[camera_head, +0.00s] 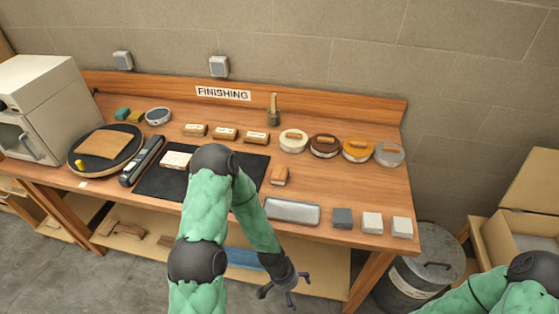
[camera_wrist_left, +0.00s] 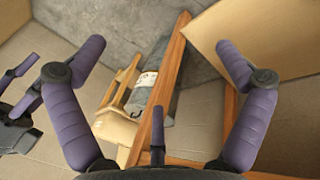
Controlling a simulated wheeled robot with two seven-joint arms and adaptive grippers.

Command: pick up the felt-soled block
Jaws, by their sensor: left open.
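A small wooden block with a paler lower edge (camera_head: 279,175) lies on the bench, just right of the black mat. It looks like the felt-soled block, but its underside is hidden. My left gripper (camera_head: 284,291) hangs in front of the bench, below the top's front edge and well short of the block. It is open and empty, its fingers (camera_wrist_left: 158,110) spread in the left wrist view, where the block does not show. What looks like part of my right gripper (camera_wrist_left: 22,85) shows at that view's left edge, too cut off to judge.
The black mat (camera_head: 155,184) holds a pale block (camera_head: 176,160). A grey tray (camera_head: 292,211) lies near the front edge, left of several small square blocks (camera_head: 372,222). Labelled blocks (camera_head: 225,134) and round pads (camera_head: 325,146) stand behind. A bin (camera_head: 425,272) stands at right.

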